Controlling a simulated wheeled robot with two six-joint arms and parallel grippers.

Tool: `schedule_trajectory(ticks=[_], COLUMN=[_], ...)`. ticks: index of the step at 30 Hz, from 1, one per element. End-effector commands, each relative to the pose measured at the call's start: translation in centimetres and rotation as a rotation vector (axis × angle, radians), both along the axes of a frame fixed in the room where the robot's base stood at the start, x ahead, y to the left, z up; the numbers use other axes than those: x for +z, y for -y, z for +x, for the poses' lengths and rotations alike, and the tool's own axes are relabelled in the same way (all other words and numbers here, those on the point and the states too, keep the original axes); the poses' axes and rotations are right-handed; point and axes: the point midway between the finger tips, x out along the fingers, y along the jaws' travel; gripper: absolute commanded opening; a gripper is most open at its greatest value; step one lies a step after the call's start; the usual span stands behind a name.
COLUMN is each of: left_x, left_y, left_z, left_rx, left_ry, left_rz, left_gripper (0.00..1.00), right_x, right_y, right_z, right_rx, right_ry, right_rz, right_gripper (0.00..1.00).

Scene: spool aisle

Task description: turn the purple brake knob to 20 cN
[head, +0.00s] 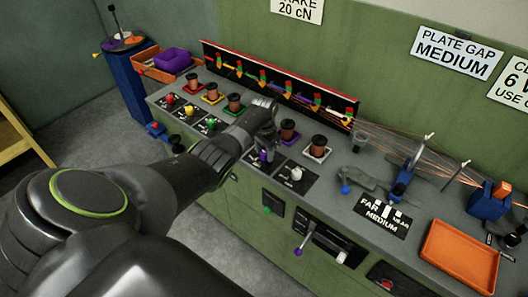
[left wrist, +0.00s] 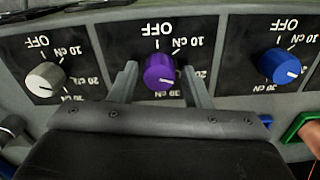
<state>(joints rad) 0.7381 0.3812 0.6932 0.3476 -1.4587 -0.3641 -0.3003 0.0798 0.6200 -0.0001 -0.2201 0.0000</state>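The purple brake knob (left wrist: 159,72) sits on a black dial plate with OFF and cN marks, upside down in the left wrist view. In the head view the purple knob (head: 263,155) shows just below my left gripper (head: 266,138). In the left wrist view the two fingers of the left gripper (left wrist: 160,88) stand on either side of the knob, with a gap on each side. The left gripper is open and empty. The knob's pale pointer mark faces the lower part of the dial, near the 30 cN mark. My right gripper is not in view.
A white knob (left wrist: 45,78) and a blue knob (left wrist: 282,65) flank the purple one. Spools, including a brown spool (head: 319,148), stand behind the dials. A wall sign (head: 297,8) reads 20 cN. An orange tray (head: 460,255) lies at the bench's right.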

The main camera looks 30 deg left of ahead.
Motion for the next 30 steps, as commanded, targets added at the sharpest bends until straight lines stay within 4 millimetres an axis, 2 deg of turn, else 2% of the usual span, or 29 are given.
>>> schedule_trajectory(ticks=[2,11,16,23,30], left_x=[-0.1,-0.1,1.1,4.7,9.9], left_y=[0.0,0.0,0.0,-0.1,-0.1], left_z=[-0.1,-0.2,-0.1,-0.1,0.0], left_rx=[0.001,0.001,0.0,0.0,0.0], left_ry=[-0.002,-0.005,-0.003,-0.002,0.002], left_rz=[-0.001,-0.001,-0.001,0.0,0.001], left_gripper=[0.54,0.54,0.54,0.54,0.54], right_x=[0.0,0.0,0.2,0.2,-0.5], right_y=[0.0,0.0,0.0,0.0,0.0], right_z=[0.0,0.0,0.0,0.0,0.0], right_rx=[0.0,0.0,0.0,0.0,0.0], right_ry=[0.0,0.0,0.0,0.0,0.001], right_rz=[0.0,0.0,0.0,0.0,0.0], right_gripper=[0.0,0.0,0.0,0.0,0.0])
